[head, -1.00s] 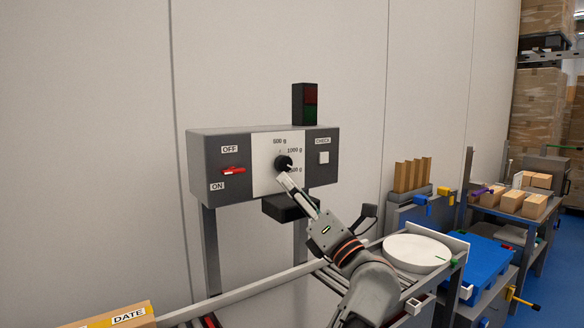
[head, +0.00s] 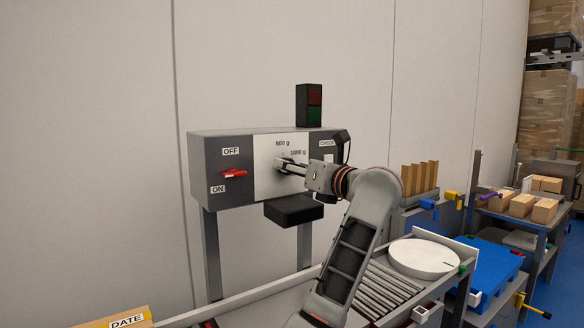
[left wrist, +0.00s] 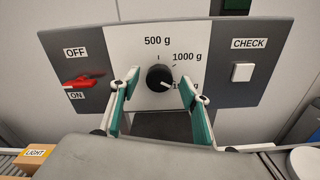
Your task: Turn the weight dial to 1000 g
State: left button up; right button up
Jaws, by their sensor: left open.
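The weight dial (left wrist: 160,78) is a round black knob on the white part of the control panel (left wrist: 216,103). Its white mark points to the lower right, toward the lowest label, which my finger partly covers. The 1000 g label (left wrist: 187,57) is up and right of the knob; 500 g is above it. My left gripper (left wrist: 166,82) is open, its two fingers at either side of the knob, with gaps showing. In the head view my left gripper (head: 280,166) is at the panel and hides most of the dial. My right gripper is not in view.
A red OFF/ON switch (left wrist: 82,83) is left of the dial and a white CHECK button (left wrist: 242,71) is right. A black box (head: 293,210) juts out below the panel. A signal light (head: 309,105) stands on top. A roller conveyor (head: 384,290) runs below.

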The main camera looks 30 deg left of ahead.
pick_arm(q)
jog(key=shift+w+a, duration=0.2)
jog(key=shift+a, duration=0.25)
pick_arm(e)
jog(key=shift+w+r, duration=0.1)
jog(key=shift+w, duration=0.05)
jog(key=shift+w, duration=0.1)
pick_arm(q)
jog(key=c, duration=1.1)
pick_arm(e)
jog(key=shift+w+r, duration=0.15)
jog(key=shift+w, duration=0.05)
